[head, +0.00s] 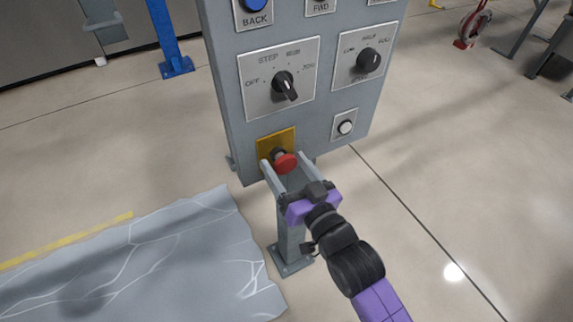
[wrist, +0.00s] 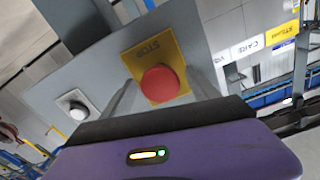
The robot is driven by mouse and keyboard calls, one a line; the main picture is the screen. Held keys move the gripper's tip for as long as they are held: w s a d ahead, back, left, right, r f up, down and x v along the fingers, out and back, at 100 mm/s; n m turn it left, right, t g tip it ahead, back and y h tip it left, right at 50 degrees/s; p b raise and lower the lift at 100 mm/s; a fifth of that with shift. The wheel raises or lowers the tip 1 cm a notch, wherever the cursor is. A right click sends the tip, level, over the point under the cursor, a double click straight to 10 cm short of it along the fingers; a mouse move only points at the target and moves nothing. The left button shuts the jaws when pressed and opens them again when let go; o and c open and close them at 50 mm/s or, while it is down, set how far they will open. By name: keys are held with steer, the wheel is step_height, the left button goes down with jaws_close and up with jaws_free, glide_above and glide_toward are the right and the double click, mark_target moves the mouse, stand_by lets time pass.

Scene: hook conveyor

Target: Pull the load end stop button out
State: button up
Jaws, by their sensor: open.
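The red stop button (head: 286,163) sits on a yellow plate (head: 268,145) at the lower part of the grey control panel (head: 225,90). In the wrist view the red button (wrist: 160,84) stands in front of its yellow plate (wrist: 140,55), marked STOP. My gripper (head: 287,161) is open, with one finger to each side of the button. I cannot tell whether the fingers touch it. The button's stem is mostly hidden behind its red head.
Above the button is a black selector knob (head: 285,85), with a second black knob (head: 368,60) to its right. A white button (head: 345,127) sits right of the yellow plate. The panel stands on a grey post (head: 290,240). A grey sheet with white lines (head: 150,260) lies on the floor at left.

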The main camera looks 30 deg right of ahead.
steer(key=s+b, duration=0.1)
steer(key=s, duration=0.6)
steer(key=shift+s+b, duration=0.35)
steer(key=shift+s, duration=0.05)
steer(key=s+f+n+g, duration=0.2)
steer(key=s+f+g, duration=0.1)
steer(key=s, duration=2.2)
steer(key=shift+s+n, duration=0.25)
steer(key=shift+n, duration=0.05)
steer(key=shift+f, duration=0.1)
stand_by(0.5)
